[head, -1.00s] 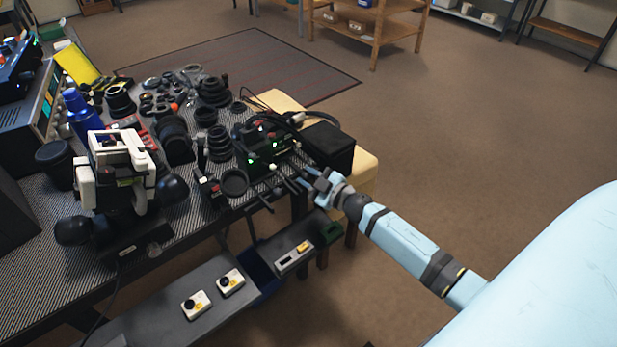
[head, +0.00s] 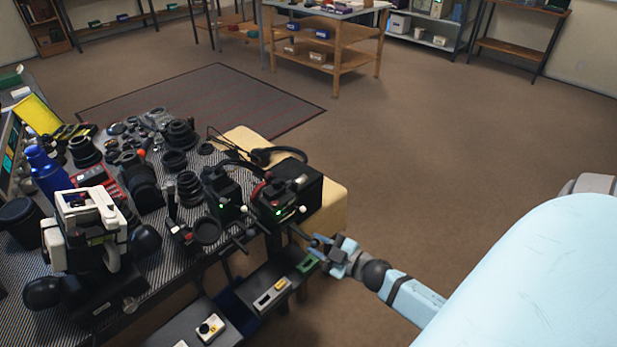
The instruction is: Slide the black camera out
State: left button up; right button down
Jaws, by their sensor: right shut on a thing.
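The black camera (head: 270,211), a boxy dark unit with a green light and pale knobs, stands at the right end of the bench in the head view. A dark rod (head: 300,232) reaches from its front towards my right gripper (head: 323,245). My right gripper is shut at the end of this rod, low and right of the camera; the fingertips are small and partly unclear. A second dark unit (head: 223,197) with a green light stands just left, with a narrow gap between them. A black box (head: 298,180) is behind the camera. My left gripper is not in view.
A tan padded surface (head: 333,205) lies beside and behind the camera. Lens parts, a blue bottle (head: 46,172) and a white-and-black device (head: 88,225) crowd the bench. A lower shelf holds small yellow-and-white items (head: 210,327). Open floor lies to the right.

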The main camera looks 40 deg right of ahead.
jog(key=shift+s+f, duration=0.1)
jog(key=c, duration=1.3)
grip_release()
jog(key=shift+o, duration=0.6)
jog(key=shift+s, duration=0.15)
jog(key=v, duration=1.4)
jog(key=shift+a, duration=0.1)
